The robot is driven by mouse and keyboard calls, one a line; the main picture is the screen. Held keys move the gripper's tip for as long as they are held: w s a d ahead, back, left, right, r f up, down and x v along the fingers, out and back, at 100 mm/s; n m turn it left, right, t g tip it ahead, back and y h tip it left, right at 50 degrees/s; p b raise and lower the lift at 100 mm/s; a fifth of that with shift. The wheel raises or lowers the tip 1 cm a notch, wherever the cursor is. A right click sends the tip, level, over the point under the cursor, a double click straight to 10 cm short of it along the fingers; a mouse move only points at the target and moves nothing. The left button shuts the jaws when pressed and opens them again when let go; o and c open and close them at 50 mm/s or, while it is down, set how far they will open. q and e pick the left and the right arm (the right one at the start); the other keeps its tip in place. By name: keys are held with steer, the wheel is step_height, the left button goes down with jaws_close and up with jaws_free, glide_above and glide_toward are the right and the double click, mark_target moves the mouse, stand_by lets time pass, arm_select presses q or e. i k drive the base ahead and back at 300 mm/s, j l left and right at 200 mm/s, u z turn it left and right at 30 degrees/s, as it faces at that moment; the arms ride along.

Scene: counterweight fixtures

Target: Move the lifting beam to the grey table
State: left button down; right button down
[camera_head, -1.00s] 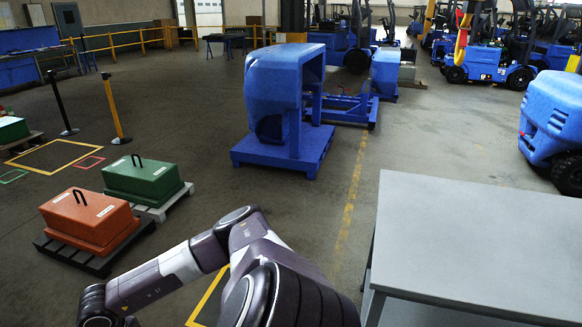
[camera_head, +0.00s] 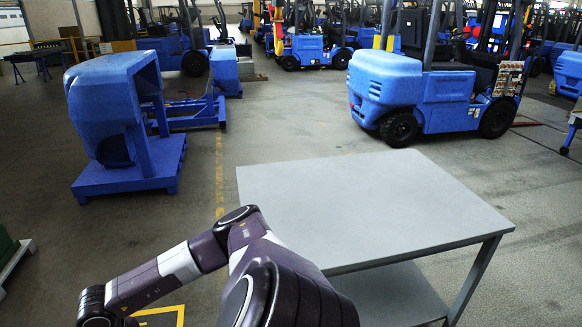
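The grey table (camera_head: 370,205) stands in front of me to the right of my arm. Its top is bare, and a lower shelf (camera_head: 395,292) shows beneath it. My own arm reaches in from the bottom middle toward the lower left, covering the table's near left corner. No gripper fingers show in the view. I see no lifting beam that I can make out.
A blue counterweight fixture on a pallet (camera_head: 125,125) stands at the left. A blue forklift (camera_head: 430,90) is parked behind the table. A green block's edge (camera_head: 6,245) shows at the left edge. Open floor lies right of the table.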

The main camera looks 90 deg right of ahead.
mark_target(348, 220)
steer(key=z, duration=2)
steer(key=i+l+z, duration=0.2)
steer(key=l, duration=0.2)
steer(key=l+z, duration=0.25)
steer(key=l, duration=0.15)
steer(key=i, duration=0.05)
